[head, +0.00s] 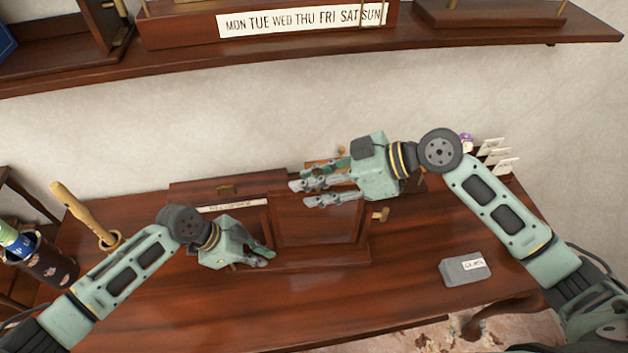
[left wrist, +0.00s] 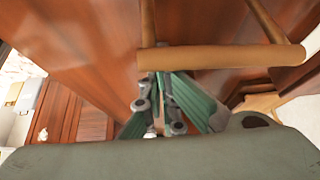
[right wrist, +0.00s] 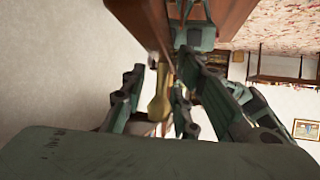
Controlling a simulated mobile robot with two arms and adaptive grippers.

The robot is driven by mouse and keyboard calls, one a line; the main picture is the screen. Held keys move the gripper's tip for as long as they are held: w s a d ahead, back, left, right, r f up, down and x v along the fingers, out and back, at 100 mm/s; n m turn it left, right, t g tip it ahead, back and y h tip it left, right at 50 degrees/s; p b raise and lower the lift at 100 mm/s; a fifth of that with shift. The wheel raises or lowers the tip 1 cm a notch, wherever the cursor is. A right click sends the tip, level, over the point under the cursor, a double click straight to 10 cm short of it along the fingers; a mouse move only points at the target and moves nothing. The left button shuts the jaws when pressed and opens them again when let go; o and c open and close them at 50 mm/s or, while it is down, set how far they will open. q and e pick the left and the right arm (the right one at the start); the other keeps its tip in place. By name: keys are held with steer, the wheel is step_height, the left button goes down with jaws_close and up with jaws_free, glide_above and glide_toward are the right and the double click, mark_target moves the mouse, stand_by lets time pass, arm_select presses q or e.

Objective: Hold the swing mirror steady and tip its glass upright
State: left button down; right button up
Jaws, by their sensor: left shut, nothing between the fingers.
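The swing mirror (head: 320,218) stands on the desk in the middle of the head view, with a dark wooden frame and glass showing reddish brown. The glass's exact tilt is hard to judge. A brass knob (head: 380,214) sticks out at its right side. My left gripper (head: 264,257) is shut and empty by the mirror's lower left; its fingers also show in the left wrist view (left wrist: 160,105), close to a tan bar (left wrist: 220,56). My right gripper (head: 302,194) is open, above the mirror's top. In the right wrist view, a brass piece (right wrist: 160,104) shows between its spread fingers (right wrist: 150,108).
A grey box (head: 464,270) with a label sits at the right on the desk (head: 350,295). White cards (head: 497,157) stand behind my right arm. A shelf (head: 480,40) runs above.

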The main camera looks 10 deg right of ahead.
arm_select(q)
steer(key=shift+s+a+f, duration=0.15)
steer(key=shift+s+f, duration=0.05)
steer(key=shift+f, duration=0.05)
arm_select(e)
steer(key=shift+s, duration=0.1)
arm_select(q)
steer(key=shift+w+r, duration=0.1)
arm_select(e)
steer(key=v, duration=1.2)
